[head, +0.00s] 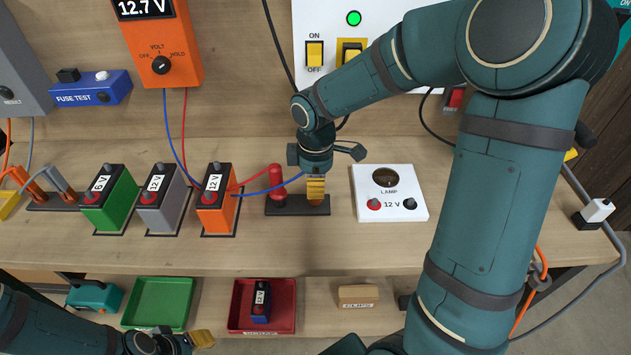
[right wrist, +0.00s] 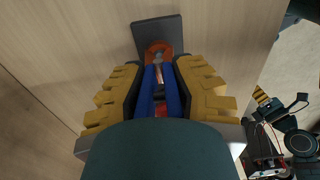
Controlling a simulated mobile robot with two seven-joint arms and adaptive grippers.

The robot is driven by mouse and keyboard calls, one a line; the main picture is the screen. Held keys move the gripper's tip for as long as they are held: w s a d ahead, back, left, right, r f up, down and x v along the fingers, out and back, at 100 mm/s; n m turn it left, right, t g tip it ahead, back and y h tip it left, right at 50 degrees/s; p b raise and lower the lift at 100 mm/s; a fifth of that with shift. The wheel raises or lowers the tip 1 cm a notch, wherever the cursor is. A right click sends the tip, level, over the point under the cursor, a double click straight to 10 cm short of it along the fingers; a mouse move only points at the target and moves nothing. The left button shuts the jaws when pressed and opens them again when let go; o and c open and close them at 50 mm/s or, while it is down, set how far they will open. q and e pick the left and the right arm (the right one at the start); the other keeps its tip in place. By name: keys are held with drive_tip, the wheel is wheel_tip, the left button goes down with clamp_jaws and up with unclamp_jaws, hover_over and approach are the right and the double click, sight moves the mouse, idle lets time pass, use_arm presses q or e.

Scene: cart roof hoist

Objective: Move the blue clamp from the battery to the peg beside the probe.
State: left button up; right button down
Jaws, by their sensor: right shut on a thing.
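The blue clamp (right wrist: 172,88) is between the fingers of my right gripper (right wrist: 157,85), which is shut on it. In the head view my right gripper (head: 316,188) points down over the right end of a dark stand (head: 298,211). The red probe (head: 277,184) stands upright at the stand's left end. The peg is mostly hidden under the gripper; an orange round part (right wrist: 159,48) shows at the clamp's tip. I cannot tell whether the clamp touches it. The orange 12 V battery (head: 214,215) stands to the left. My left gripper (head: 202,339) is at the bottom left, its fingers barely visible.
Blue and red leads run from the orange meter (head: 160,40) behind the batteries to the stand. Grey (head: 160,214) and green (head: 108,208) batteries stand further left. A white lamp box (head: 390,207) is close on the right. Green and red trays lie below the bench edge.

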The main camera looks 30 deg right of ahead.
drive_tip(key=shift+f, duration=0.4)
drive_tip(key=c, duration=0.8)
unclamp_jaws()
wheel_tip(320, 180, up, 12)
